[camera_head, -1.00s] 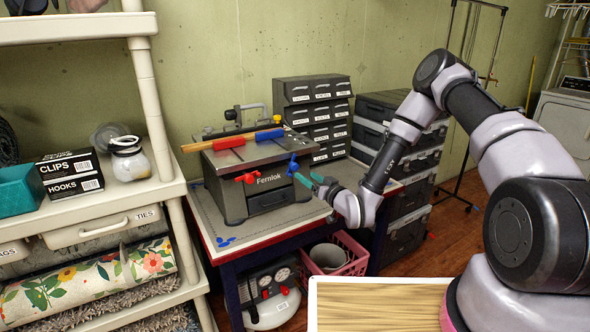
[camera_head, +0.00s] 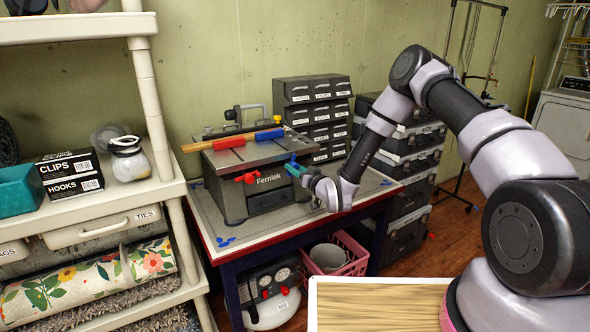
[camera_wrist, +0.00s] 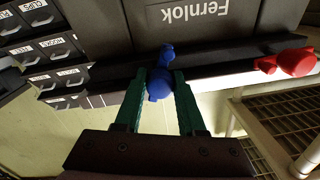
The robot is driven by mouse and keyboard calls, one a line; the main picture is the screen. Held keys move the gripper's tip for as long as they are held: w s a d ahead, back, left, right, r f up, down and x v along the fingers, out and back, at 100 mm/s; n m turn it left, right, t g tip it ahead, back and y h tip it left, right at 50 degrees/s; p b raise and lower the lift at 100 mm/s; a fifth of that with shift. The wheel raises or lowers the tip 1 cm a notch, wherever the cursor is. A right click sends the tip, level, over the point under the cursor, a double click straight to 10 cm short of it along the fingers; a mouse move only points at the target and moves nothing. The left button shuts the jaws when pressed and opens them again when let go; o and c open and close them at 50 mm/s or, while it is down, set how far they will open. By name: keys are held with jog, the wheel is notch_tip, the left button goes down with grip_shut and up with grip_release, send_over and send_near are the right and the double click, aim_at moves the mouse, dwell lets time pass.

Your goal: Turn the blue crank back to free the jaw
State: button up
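The blue crank (camera_head: 292,165) is on the front right of the grey Fernlok table machine. In the wrist view the blue crank (camera_wrist: 159,83) lies between the two green fingers of my gripper (camera_wrist: 160,85). The fingers stand apart, one on each side of its knob, with little gap; firm contact cannot be made out. In the head view my gripper (camera_head: 295,170) is at the crank and partly hides it. A red knob (camera_head: 252,177) on the machine's left front also shows in the wrist view (camera_wrist: 290,63).
Small drawers (camera_head: 312,90) stand behind, with stacked dark cases (camera_head: 415,160) at right. The white shelf (camera_head: 100,222) is at left. The bench front (camera_head: 270,233) has bare room.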

grip_shut()
jog(key=n, duration=0.4)
jog(key=shift+n, duration=0.4)
jog(key=n, duration=1.1)
jog(key=shift+n+h, duration=0.3)
jog(key=shift+h, duration=0.1)
jog(key=n, duration=0.4)
jog(key=shift+h, duration=0.3)
jog(key=shift+n, duration=0.4)
